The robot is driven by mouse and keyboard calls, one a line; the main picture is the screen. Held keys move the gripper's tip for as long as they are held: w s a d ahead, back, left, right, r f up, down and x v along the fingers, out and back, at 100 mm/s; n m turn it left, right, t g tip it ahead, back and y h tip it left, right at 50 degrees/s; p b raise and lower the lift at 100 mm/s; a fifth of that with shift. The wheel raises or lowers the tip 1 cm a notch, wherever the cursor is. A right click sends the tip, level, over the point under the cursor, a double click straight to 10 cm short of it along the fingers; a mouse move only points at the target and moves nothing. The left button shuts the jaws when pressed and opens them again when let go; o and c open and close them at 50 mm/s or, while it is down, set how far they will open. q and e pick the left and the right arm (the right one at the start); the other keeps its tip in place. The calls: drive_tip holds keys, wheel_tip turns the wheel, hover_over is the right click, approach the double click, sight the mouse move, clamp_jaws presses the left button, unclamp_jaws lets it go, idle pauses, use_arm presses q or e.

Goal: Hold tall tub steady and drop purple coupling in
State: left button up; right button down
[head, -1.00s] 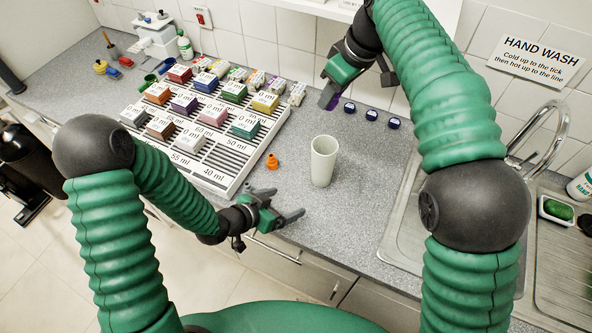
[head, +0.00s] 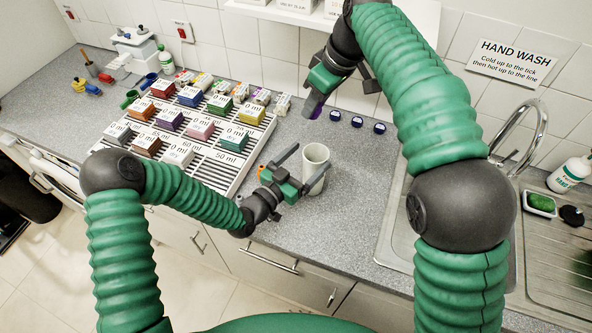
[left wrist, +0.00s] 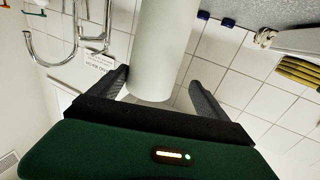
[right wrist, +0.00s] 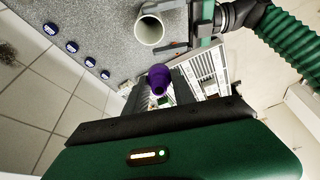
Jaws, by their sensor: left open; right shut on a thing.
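The tall tub (head: 315,168) is a pale, upright, open-topped cup standing on the grey counter. It also shows in the left wrist view (left wrist: 160,50) and, from above, in the right wrist view (right wrist: 150,29). My left gripper (head: 304,168) is open, with its fingers reaching to either side of the tub; I cannot see contact. The purple coupling (right wrist: 160,79) is held in my right gripper (right wrist: 160,88), which is shut on it. In the head view my right gripper (head: 314,106) is above the counter behind the tub, and the coupling is mostly hidden there.
A slatted rack (head: 228,176) with coloured blocks stands left. Several dark blue caps (head: 357,122) lie near the wall. The sink (head: 400,215) is to the right.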

sight(325, 152)
use_arm(q)
drive_tip(key=shift+w+d, duration=0.3)
drive_tip(key=shift+d, duration=0.15)
use_arm(e)
drive_tip(key=shift+d, duration=0.25)
use_arm(q)
drive_tip(key=shift+d, duration=1.3)
drive_tip(key=shift+c, duration=2.3)
drive_tip(key=shift+a, duration=0.8)
drive_tip(key=c, duration=0.4)
use_arm(e)
drive_tip(key=shift+d, duration=0.55)
use_arm(q)
drive_tip(key=shift+a, duration=0.35)
drive_tip(key=c, duration=0.6)
use_arm(e)
drive_tip(key=shift+a, duration=0.35)
use_arm(q)
drive_tip(key=shift+d, duration=0.4)
use_arm(e)
drive_tip(key=shift+d+f, duration=0.15)
drive_tip(key=shift+d, duration=0.25)
use_arm(q)
drive_tip(key=shift+d, duration=0.45)
drive_tip(key=shift+a, duration=0.6)
drive_tip(key=shift+d, duration=0.4)
drive_tip(key=shift+a, duration=0.25)
drive_tip(key=shift+d, duration=0.1)
use_arm(e)
wheel_tip(325, 152, down, 13)
